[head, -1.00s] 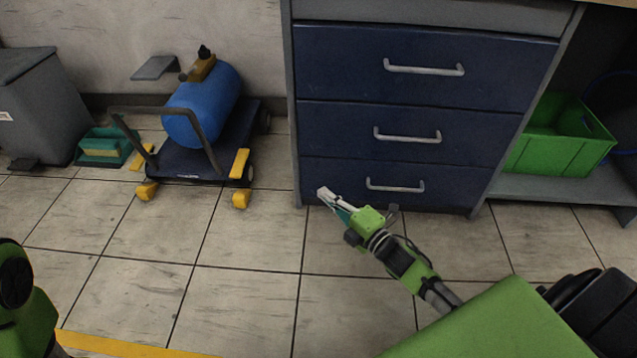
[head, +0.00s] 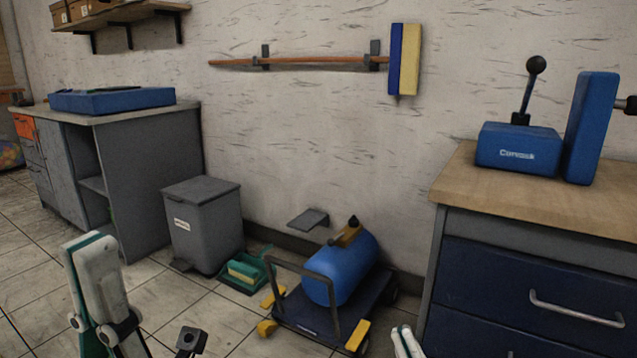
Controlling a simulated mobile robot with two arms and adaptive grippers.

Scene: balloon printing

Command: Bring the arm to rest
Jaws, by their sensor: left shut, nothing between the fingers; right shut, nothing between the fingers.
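My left gripper (head: 93,252) is raised close to the camera at the lower left of the head view, pointing up. It is shut and empty. My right gripper (head: 404,337) shows only as pale fingertips at the bottom edge, in front of the blue drawer cabinet's left side. It is shut and empty; the rest of my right arm is out of view.
A wooden-topped cabinet with blue drawers (head: 501,289) stands at the right, with a blue device (head: 517,148) on top. A blue tank (head: 343,265) sits on a trolley by the wall. A grey bin (head: 201,229) and a grey workbench (head: 158,176) are further left.

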